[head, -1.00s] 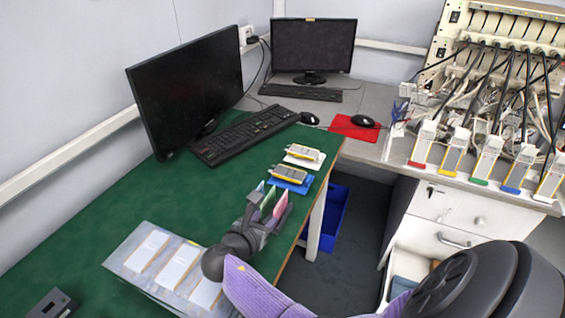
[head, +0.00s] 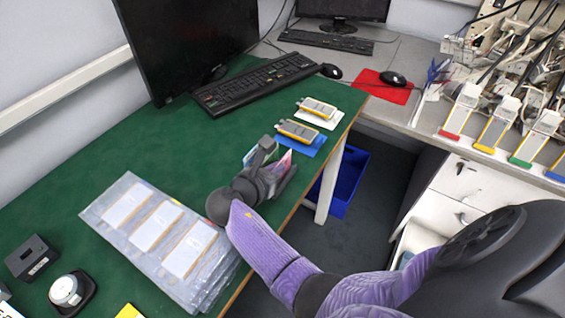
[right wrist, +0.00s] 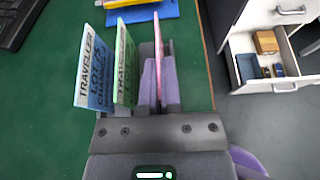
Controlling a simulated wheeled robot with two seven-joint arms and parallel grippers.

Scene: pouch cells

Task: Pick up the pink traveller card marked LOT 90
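The pink card (right wrist: 158,38) is almost edge-on in the right wrist view, so its print cannot be read. It stands between the fingers of my right gripper (right wrist: 160,80), which look closed together on it; its upper part sticks out past the fingertips. It also shows in the head view (head: 285,160), beside my right gripper (head: 280,163). A green card (right wrist: 126,65) and a blue card (right wrist: 96,70), both marked TRAVELLER, stand to the left, outside the left finger. Their lot numbers are not fully legible. My left gripper is out of view.
The cards are by the right edge of the green mat (head: 180,150). Beyond are yellow-edged devices on a blue pad (head: 318,147) and a white pad (head: 330,122). Pouch cells lie on a clear sheet (head: 108,185) at left. A blue bin (head: 350,175) is below the edge.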

